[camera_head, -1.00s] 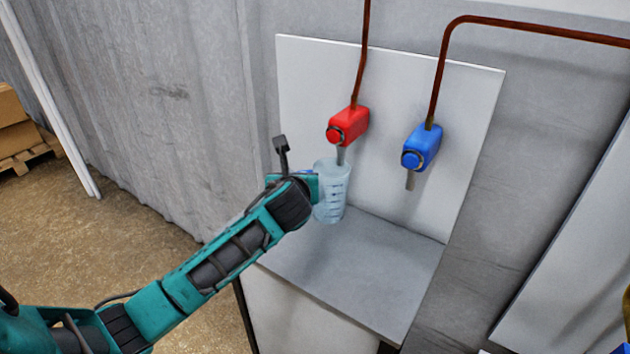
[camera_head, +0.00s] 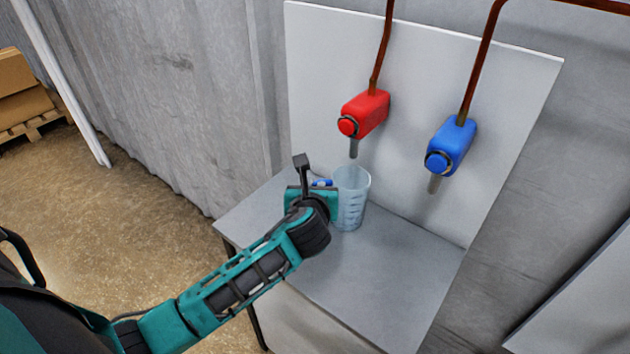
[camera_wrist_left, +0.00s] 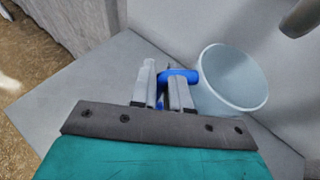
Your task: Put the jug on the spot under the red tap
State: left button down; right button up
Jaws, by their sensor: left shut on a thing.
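The jug (camera_head: 351,199) is a clear measuring jug with dark marks and a blue handle (camera_head: 321,183). It is upright, at or just above the grey table top, below the spout of the red tap (camera_head: 364,113); I cannot tell whether its base touches. My left gripper (camera_head: 325,190) is shut on the blue handle, at the jug's left side. In the left wrist view the gripper fingers (camera_wrist_left: 164,92) close around the handle (camera_wrist_left: 181,76), and the open, empty-looking jug (camera_wrist_left: 233,76) is to their right. The right gripper is not in view.
The blue tap (camera_head: 451,146) is to the right on the white back panel (camera_head: 420,60). The grey table top (camera_head: 375,280) is clear in front of and to the right of the jug. Boxes on a pallet (camera_head: 25,105) stand far left.

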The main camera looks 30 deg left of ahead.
pick_arm(q)
jog(key=c, duration=1)
grip_release()
jog(key=shift+s, duration=0.1)
jog(key=shift+c, duration=0.2)
jog(key=v, duration=1.2)
